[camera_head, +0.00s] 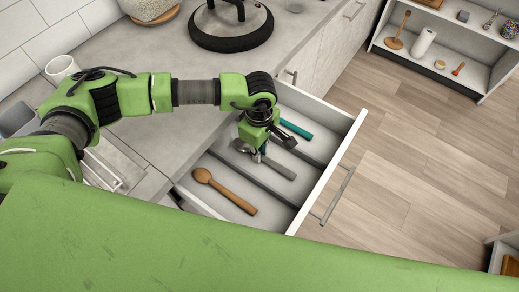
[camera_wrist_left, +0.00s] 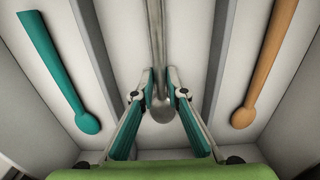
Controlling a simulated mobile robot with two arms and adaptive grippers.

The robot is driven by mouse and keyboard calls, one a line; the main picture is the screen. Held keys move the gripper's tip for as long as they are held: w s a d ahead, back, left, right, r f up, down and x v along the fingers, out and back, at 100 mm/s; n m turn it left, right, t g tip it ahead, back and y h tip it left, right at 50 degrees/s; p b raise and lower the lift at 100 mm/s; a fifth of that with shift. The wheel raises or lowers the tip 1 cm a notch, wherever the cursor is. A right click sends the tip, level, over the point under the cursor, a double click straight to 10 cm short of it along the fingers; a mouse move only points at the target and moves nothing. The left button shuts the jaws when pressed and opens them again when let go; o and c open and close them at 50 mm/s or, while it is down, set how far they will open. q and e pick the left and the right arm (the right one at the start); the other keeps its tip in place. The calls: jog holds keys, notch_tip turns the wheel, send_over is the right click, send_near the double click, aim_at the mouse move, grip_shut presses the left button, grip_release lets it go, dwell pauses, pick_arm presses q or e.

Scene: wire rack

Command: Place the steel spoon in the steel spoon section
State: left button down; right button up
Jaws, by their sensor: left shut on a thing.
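The steel spoon (camera_head: 277,168) is in or just over the middle section of the open drawer (camera_head: 327,172), between two dark dividers. In the left wrist view the steel spoon (camera_wrist_left: 157,45) runs lengthwise between the dividers, its bowl at the fingers. My left gripper (camera_head: 261,154) is over this middle section, with its fingers (camera_wrist_left: 160,85) shut on the steel spoon near the bowl. I cannot tell whether the spoon touches the drawer floor. My right gripper is not in view.
A wooden spoon (camera_head: 224,190) lies in the near section, and a teal spoon (camera_head: 296,130) in the far section. The drawer's white front and handle (camera_head: 338,194) stand out over the floor. A counter (camera_head: 160,60) with a black round appliance (camera_head: 231,28) borders the drawer.

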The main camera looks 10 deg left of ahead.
pick_arm(q)
jog(key=shift+f, duration=0.15)
jog(key=c, duration=2.4)
grip_release()
jog(key=o, duration=0.4)
jog(key=shift+r, duration=0.7)
notch_tip(320, 180, up, 11)
jog(key=shift+b, duration=0.85)
